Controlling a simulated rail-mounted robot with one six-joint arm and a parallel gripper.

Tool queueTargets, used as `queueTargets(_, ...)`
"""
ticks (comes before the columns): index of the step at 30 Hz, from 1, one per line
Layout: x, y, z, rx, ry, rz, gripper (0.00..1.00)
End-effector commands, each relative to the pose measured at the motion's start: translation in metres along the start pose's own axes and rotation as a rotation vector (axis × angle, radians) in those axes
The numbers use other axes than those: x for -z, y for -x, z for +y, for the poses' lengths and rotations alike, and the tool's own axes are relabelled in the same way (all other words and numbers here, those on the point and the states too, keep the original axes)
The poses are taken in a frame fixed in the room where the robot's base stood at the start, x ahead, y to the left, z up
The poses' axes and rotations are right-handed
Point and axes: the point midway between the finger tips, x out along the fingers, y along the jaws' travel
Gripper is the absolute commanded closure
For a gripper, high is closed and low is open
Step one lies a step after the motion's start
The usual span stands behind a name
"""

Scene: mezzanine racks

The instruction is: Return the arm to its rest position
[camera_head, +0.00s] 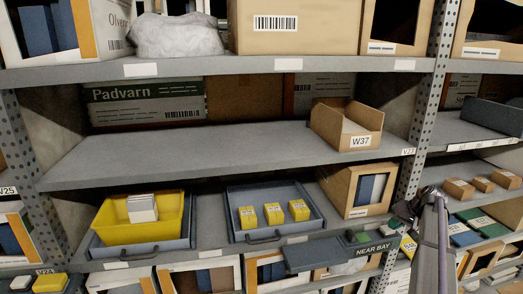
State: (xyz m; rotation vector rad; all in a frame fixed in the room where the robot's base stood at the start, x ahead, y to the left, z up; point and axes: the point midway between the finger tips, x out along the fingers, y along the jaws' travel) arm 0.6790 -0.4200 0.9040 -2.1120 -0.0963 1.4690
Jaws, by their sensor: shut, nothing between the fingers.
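My gripper (404,208) shows small and dark at the right, at the top end of my grey arm, in front of the rack upright. Its fingers are shut with nothing between them. It is apart from the bins and boxes. The arm runs down from it to the lower right edge of the picture.
A yellow bin (112,211) with white cards stands in a grey tray at left. Another grey tray (236,222) holds yellow boxes. An open carton marked W37 (325,119) sits on the largely bare middle shelf (200,150). A perforated upright (432,90) stands near my gripper.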

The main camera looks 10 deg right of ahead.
Motion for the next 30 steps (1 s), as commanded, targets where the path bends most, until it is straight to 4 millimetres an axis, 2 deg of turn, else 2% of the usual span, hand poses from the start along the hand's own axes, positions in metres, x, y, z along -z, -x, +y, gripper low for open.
queueTargets(1,-0.050,-0.008,-0.041,-0.053,-0.017,-0.057,1.00)
queueTargets(5,-0.150,-0.027,-0.124,-0.227,-0.030,-0.184,1.00)
queueTargets(6,-0.181,-0.030,-0.149,-0.279,-0.015,-0.214,1.00)
queueTargets(8,-0.229,-0.032,-0.184,-0.352,0.022,-0.250,1.00)
queueTargets(9,-0.259,-0.032,-0.206,-0.396,0.059,-0.270,1.00)
queueTargets(12,-0.322,-0.029,-0.251,-0.468,0.183,-0.308,1.00)
queueTargets(13,-0.335,-0.029,-0.262,-0.475,0.224,-0.317,1.00)
queueTargets(15,-0.353,-0.033,-0.287,-0.468,0.296,-0.333,1.00)
queueTargets(18,-0.357,-0.041,-0.306,-0.458,0.346,-0.346,1.00)
queueTargets(30,-0.357,-0.044,-0.307,-0.455,0.352,-0.347,1.00)
